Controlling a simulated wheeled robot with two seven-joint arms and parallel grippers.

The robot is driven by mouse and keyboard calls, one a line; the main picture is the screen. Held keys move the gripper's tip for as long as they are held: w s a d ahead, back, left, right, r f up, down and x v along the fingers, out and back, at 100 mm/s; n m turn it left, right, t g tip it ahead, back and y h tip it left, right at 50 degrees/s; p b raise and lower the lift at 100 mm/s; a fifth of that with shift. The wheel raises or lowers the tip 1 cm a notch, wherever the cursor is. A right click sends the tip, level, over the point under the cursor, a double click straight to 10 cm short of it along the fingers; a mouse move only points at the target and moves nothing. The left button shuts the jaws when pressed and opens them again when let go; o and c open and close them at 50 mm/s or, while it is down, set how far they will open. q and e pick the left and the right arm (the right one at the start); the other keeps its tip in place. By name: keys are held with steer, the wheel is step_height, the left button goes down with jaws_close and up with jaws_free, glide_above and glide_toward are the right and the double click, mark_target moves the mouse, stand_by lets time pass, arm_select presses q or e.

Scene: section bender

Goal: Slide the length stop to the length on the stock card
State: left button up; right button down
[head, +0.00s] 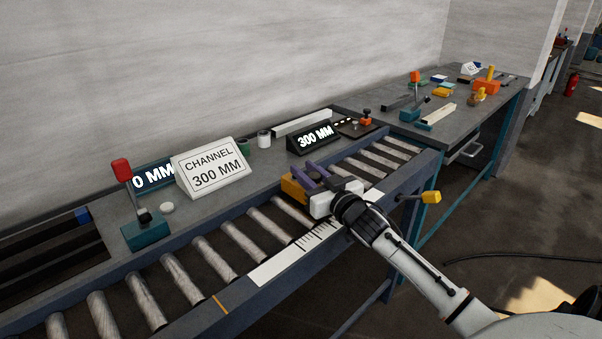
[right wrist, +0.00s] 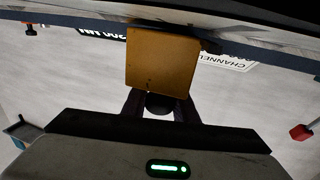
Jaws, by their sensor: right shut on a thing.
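The white stock card (head: 212,168) reads "CHANNEL 300 MM" and stands on the bench behind the roller track. The orange-yellow length stop (head: 291,191) sits over the rollers near the scale (head: 272,267). It fills the upper middle of the right wrist view (right wrist: 162,62). My right gripper (head: 312,178) is shut on the stop, with its dark fingers at the block. A black display (head: 314,137) behind it reads "300 MM". My left gripper is not in view.
A second display (head: 150,177), partly hidden by the card, shows "0 MM". A red-knobbed lever (head: 122,170) stands left of the card. A yellow-knobbed handle (head: 431,197) juts from the track's right side. Another bench (head: 480,117) with tools stands beyond.

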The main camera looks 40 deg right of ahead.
mark_target(318, 182)
steer(key=c, duration=1.6)
jaws_free()
steer(key=shift+o, duration=1)
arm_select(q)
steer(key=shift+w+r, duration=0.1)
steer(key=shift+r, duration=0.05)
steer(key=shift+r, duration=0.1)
arm_select(e)
steer(key=s, duration=0.3)
steer(key=s+a, duration=0.1)
steer(key=s, duration=0.5)
steer(key=shift+s+a+f, duration=0.1)
steer(key=shift+s+a, duration=0.15)
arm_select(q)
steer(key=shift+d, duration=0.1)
arm_select(e)
steer(key=shift+s, duration=0.4)
